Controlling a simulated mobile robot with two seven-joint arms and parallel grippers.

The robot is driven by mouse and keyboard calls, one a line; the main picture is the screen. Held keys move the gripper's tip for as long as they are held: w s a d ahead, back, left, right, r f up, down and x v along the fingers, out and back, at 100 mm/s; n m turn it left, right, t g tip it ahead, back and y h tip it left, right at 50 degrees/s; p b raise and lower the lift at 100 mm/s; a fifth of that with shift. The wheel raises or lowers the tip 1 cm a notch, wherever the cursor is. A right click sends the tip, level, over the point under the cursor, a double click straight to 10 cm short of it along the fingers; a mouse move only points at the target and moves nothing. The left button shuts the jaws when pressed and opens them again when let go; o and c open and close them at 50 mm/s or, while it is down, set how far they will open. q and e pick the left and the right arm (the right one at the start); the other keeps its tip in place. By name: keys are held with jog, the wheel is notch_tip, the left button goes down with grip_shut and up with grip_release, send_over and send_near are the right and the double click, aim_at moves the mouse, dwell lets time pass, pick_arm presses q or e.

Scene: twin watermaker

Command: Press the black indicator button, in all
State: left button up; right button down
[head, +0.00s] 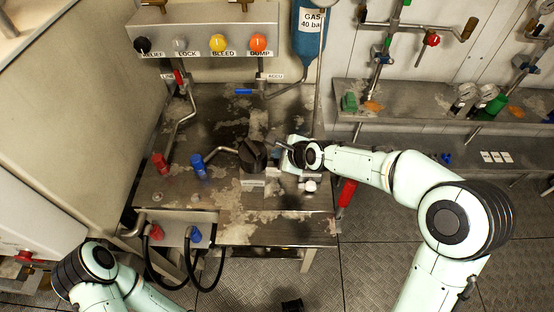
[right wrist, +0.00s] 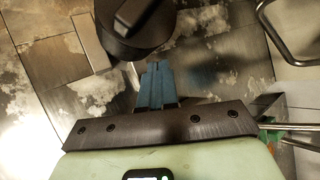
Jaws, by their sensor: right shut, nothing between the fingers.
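A black round knob (head: 142,44) sits at the left end of the panel row, above the label RELIEF. A larger dark round knob with a raised bar (head: 252,154) stands on the worn metal bench. It also shows at the top of the right wrist view (right wrist: 130,30). My right gripper (head: 281,147) is just right of this dark knob, low over the bench. Its blue fingers (right wrist: 155,85) are shut and empty, with tips close to the knob's edge; I cannot tell whether they touch. My left gripper is not in view; only part of that arm shows at the lower left.
The metal bench (head: 225,232) carries red (head: 160,163) and blue (head: 199,165) fittings left of the dark knob. Grey, yellow and orange knobs continue the panel row (head: 178,15). A blue gas bottle (head: 309,50) stands behind. Hoses hang at the bench's front left.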

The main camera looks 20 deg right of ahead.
jog(key=shift+r+p, duration=2)
jog(key=shift+r, duration=0.55)
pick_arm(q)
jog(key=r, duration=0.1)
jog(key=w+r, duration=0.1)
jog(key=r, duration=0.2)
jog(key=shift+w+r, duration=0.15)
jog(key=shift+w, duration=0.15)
pick_arm(e)
jog(key=shift+f, duration=0.1)
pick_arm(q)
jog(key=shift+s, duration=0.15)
